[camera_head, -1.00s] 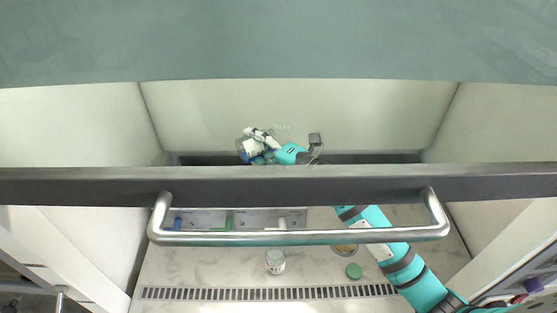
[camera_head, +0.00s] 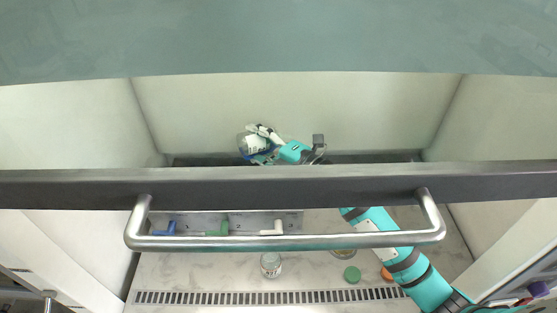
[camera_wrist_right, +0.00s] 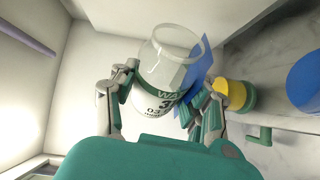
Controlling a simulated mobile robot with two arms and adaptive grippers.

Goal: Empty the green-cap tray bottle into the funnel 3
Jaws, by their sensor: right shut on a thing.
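My right gripper (camera_wrist_right: 158,100) is shut on a clear bottle (camera_wrist_right: 178,48) with a white label. In the head view this bottle (camera_head: 256,144) is tilted, held above the dark sash bar near the back wall. A blue piece, possibly a funnel (camera_wrist_right: 206,55), shows right beside the bottle in the wrist view; I cannot tell whether they touch. A second blue round piece (camera_wrist_right: 305,88) lies farther right. A green cap (camera_head: 352,274) lies on the worktop. The sash bar hides the funnels in the head view. My left gripper is not in view.
A metal manifold (camera_head: 250,220) has blue, green and white valve handles behind the sash's bar handle (camera_head: 280,242). Another clear bottle (camera_head: 270,264) stands on the worktop. An orange cap (camera_head: 388,273) lies beside my right arm. The worktop's front left is clear.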

